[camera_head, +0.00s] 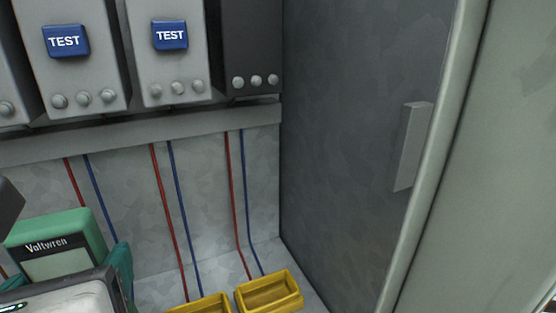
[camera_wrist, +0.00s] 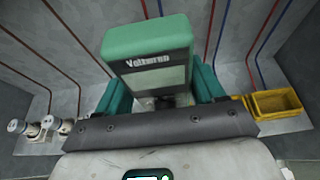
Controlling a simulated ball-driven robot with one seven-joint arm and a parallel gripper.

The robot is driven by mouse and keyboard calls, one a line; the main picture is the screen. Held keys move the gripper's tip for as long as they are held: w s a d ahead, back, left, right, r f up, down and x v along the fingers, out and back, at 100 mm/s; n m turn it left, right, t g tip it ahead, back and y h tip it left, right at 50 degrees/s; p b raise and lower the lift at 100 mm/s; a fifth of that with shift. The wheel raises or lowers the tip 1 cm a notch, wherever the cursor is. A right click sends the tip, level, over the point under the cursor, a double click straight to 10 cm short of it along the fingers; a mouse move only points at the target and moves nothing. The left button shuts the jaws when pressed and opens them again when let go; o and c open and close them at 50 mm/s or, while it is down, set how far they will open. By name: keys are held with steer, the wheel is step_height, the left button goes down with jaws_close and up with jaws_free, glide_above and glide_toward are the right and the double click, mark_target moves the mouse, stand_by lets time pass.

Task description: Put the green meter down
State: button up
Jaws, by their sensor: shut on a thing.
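The green meter (camera_head: 62,240) is a box with a grey front panel and the name "Voltwren" on it. It is at the lower left in the head view, and it also shows in the wrist view (camera_wrist: 148,45) at the top centre. My gripper (camera_wrist: 160,92) has teal fingers on both sides of the meter and is shut on it. In the head view a teal finger shows at the meter's right. The meter's lower end is hidden behind my gripper body. I cannot tell whether it touches anything below.
Two yellow trays (camera_head: 268,291) (camera_head: 200,305) sit low in the cabinet. Grey boxes (camera_head: 168,50) with blue TEST labels and a dark box (camera_head: 250,45) hang above red and blue wires. White fittings (camera_wrist: 50,128) stand at left in the wrist view. An open door (camera_head: 505,160) stands right.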

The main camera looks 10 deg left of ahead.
step_height(320, 180, down, 4)
steer(key=shift+f, duration=0.1)
steer(key=shift+f+b, duration=0.3)
stand_by(0.4)
steer(key=o, duration=1.4)
steer(key=shift+r, duration=0.15)
